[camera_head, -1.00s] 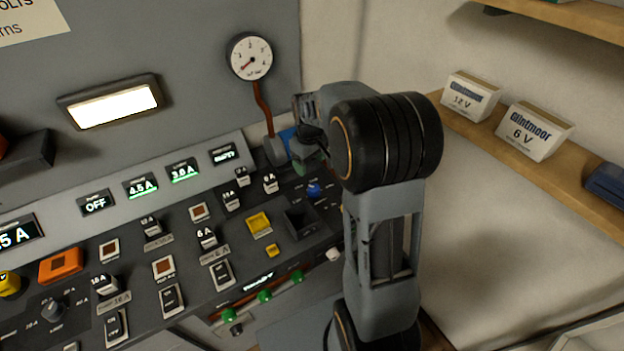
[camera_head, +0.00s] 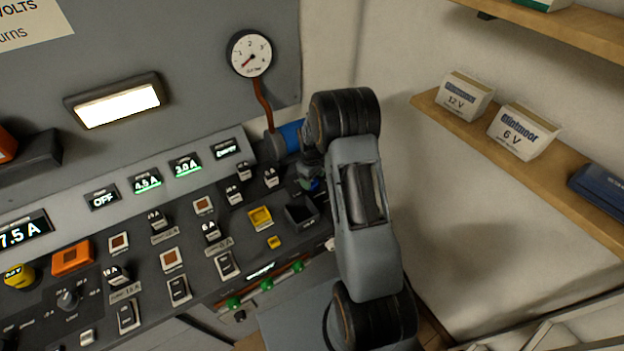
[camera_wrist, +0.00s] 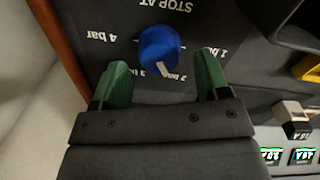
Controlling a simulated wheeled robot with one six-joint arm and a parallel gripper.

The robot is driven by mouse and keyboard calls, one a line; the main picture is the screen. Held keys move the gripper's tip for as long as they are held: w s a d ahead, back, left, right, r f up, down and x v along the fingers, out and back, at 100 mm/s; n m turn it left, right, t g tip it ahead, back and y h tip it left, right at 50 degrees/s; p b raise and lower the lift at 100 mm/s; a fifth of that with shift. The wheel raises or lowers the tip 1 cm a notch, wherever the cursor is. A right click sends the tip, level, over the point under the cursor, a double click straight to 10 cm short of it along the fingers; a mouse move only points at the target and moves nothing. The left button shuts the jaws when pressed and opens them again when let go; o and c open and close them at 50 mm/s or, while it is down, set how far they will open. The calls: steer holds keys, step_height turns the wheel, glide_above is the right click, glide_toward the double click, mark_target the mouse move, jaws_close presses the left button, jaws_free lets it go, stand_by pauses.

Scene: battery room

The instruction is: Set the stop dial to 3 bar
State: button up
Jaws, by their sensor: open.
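The stop dial (camera_wrist: 161,46) is a round blue knob on the dark panel, under the upside-down words STOP AT in the wrist view. Its white pointer slants down toward the bar labels. A 4 bar label (camera_wrist: 97,37) is to its left, others below and right. The knob partly covers the lower labels, so I cannot tell the exact setting. My gripper (camera_wrist: 162,62) is open, with one green finger on either side of the knob's lower part, apart from it. In the head view, my gripper (camera_head: 309,172) is over the panel's right end and mostly hides the dial.
A round gauge (camera_head: 250,53) is on the wall above, with a red-brown pipe below it. Left of the dial are a dark open bin (camera_head: 302,214), a yellow switch (camera_head: 260,218) and several rocker switches. A wooden shelf (camera_head: 560,165) with battery boxes is at the right.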

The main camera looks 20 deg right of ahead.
steer(key=shift+f, duration=1.05)
steer(key=c, duration=0.9)
steer(key=shift+f+m+b, duration=0.1)
steer(key=shift+m+b, duration=0.2)
steer(key=shift+f+m+b, duration=0.1)
steer(key=shift+m+b, duration=0.5)
steer(key=shift+b, duration=0.05)
steer(key=m+b, duration=0.2)
steer(key=m, duration=0.1)
steer(key=shift+b, duration=0.4)
steer(key=m+b, duration=0.2)
steer(key=m, duration=0.1)
steer(key=shift+d+m, duration=0.1)
steer(key=shift+m, duration=0.3)
steer(key=shift+m+b, duration=0.65)
steer(key=shift+m, duration=0.85)
steer(key=shift+r, duration=0.2)
